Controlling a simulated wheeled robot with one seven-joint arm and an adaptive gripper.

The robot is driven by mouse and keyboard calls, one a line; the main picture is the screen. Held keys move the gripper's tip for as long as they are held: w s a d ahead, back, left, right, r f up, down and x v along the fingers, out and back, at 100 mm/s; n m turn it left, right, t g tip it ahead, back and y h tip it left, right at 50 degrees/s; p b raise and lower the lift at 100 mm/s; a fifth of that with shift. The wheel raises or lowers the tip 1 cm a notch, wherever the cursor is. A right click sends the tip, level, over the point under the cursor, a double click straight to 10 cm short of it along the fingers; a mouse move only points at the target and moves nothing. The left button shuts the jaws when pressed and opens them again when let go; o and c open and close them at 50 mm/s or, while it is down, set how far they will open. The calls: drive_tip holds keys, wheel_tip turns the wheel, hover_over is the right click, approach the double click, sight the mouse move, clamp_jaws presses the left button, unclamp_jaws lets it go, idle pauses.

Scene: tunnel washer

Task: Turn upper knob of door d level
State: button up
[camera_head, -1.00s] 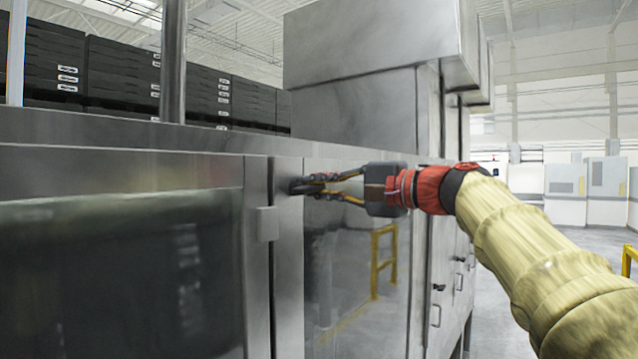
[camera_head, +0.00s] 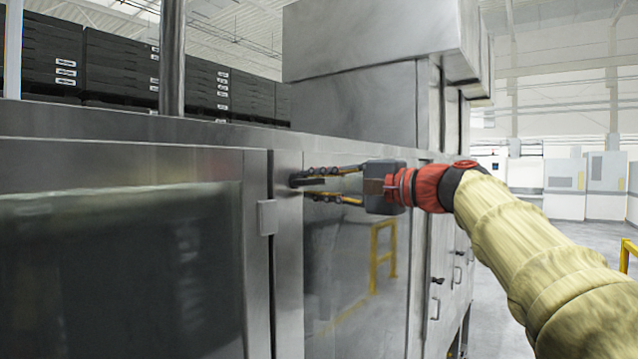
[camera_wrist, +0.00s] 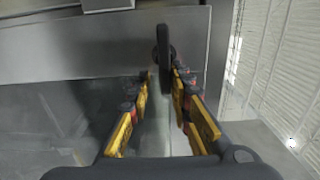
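The dark knob (camera_head: 308,182) sits near the upper left corner of the steel door panel (camera_head: 340,260) in front of my arm. Its lever lies about level in the head view. In the wrist view the knob (camera_wrist: 163,55) is a dark, narrow lever pointing along the fingers, between and just past the fingertips. My gripper (camera_head: 312,185) is open, one finger above the knob and one below it. In the wrist view the gripper (camera_wrist: 158,88) shows a gap between its fingers. I see no label saying which door is d.
A windowed door (camera_head: 120,260) with a hinge block (camera_head: 267,217) is to the left. Farther right are more handles (camera_head: 435,308) on the machine's side. Black crates (camera_head: 125,70) stand behind the machine. Open floor and a yellow rail (camera_head: 628,256) lie at the right.

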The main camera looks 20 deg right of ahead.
drive_tip(key=shift+o, duration=0.6)
drive_tip(key=shift+r, duration=0.1)
drive_tip(key=shift+s+r, duration=0.1)
drive_tip(key=shift+r, duration=0.05)
drive_tip(key=v, duration=1.2)
